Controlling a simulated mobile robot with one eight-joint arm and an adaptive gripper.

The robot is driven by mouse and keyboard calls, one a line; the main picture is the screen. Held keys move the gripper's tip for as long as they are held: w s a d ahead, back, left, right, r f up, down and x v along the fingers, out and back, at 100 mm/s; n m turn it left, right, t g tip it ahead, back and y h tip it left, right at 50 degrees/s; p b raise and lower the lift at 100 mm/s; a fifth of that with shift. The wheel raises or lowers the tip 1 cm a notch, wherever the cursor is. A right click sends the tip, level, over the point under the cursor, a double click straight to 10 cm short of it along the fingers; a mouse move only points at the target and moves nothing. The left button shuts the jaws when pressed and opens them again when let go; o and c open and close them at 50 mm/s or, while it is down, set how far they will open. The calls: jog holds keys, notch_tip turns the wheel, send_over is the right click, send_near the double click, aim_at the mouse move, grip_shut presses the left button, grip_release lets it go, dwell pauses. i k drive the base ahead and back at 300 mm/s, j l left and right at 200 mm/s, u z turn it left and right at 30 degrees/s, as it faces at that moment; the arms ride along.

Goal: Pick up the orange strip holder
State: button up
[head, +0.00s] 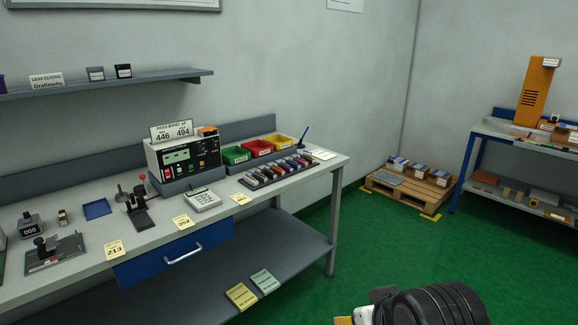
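A small orange piece (207,131) sits on the top right of the black-and-white instrument (184,155) on the workbench. It may be the orange strip holder, but it is too small to tell. A dark rack (253,183) in front of the coloured bins holds a row of several small coloured pieces; I cannot make out an orange holder among them. A dark, ribbed, rounded part of my own arm shows at the bottom right. No gripper fingers show, and nothing held can be seen.
The workbench (315,175) carries a calculator (204,200), a blue tray (97,208) and green, red and yellow bins (283,142). A pallet (408,196) with boxes stands in the corner. A second bench at right carries a tall orange unit (536,90). Green floor lies between.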

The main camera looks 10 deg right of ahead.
aim_at(277, 170)
jog(key=i+l+u, duration=0.25)
jog(key=i+l, duration=0.2)
jog(key=i+l+u, duration=0.15)
jog(key=l, duration=0.25)
jog(key=i+l+u, duration=0.3)
jog(key=l, duration=0.35)
jog(key=i+l+u, duration=0.1)
jog(key=i+l, duration=0.15)
jog(key=i+l+u, duration=0.15)
jog(key=l, duration=0.35)
jog(key=i+l+u, duration=0.15)
jog(key=l, duration=0.2)
jog(key=k, duration=0.1)
